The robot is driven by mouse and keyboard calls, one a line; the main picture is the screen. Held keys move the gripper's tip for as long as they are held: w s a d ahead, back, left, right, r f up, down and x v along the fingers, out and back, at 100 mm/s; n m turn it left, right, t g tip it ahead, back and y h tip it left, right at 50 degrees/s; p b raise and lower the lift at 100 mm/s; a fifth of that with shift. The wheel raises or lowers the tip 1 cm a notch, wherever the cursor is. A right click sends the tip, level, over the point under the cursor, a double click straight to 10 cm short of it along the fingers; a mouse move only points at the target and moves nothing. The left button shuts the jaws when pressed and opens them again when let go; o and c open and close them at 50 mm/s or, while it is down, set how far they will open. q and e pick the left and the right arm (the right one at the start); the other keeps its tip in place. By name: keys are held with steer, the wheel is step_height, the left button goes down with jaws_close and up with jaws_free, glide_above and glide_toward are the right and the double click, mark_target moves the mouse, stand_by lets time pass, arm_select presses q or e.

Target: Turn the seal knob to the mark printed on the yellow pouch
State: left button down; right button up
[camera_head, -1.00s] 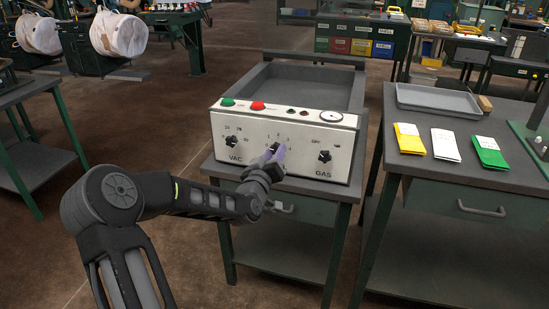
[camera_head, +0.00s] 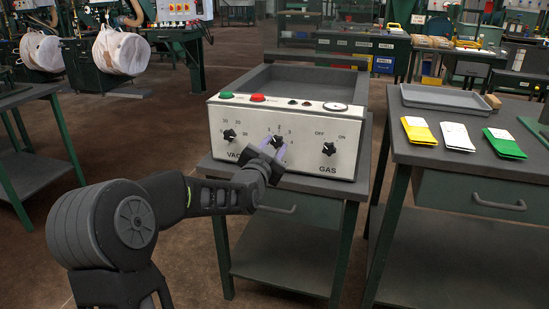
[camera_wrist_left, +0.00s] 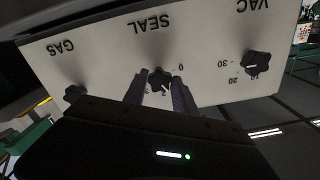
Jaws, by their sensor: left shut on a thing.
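The vacuum sealer's white front panel (camera_head: 290,168) carries a row of black knobs. The middle seal knob (camera_head: 278,142) sits between the VAC knob (camera_head: 229,136) and the GAS knob (camera_head: 329,149). My left gripper (camera_head: 274,148) reaches it from the front, fingers shut around it. In the left wrist view, upside down, the two fingers (camera_wrist_left: 157,92) are on either side of the seal knob (camera_wrist_left: 160,79), under the word SEAL. The knob's white pointer and small numbers show, partly covered. The yellow pouch (camera_head: 419,131) lies on the right bench; its mark is too small to read. My right gripper is out of view.
A white pouch (camera_head: 456,137) and a green pouch (camera_head: 504,143) lie beside the yellow one. A grey tray (camera_head: 446,101) is behind them. Green and red buttons (camera_head: 257,98) and a gauge are on the sealer's top edge. A drawer handle (camera_head: 277,209) sticks out below.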

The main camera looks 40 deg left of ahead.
arm_select(q)
steer(key=m+b, duration=0.1)
steer(key=m, duration=0.1)
steer(key=shift+m+b, duration=0.3)
steer(key=shift+b, duration=0.1)
steer(key=shift+m+b, duration=0.7)
steer(key=shift+m, duration=0.8)
steer(key=c, duration=1)
jaws_free()
steer(key=v, duration=0.8)
steer(key=shift+p, duration=0.35)
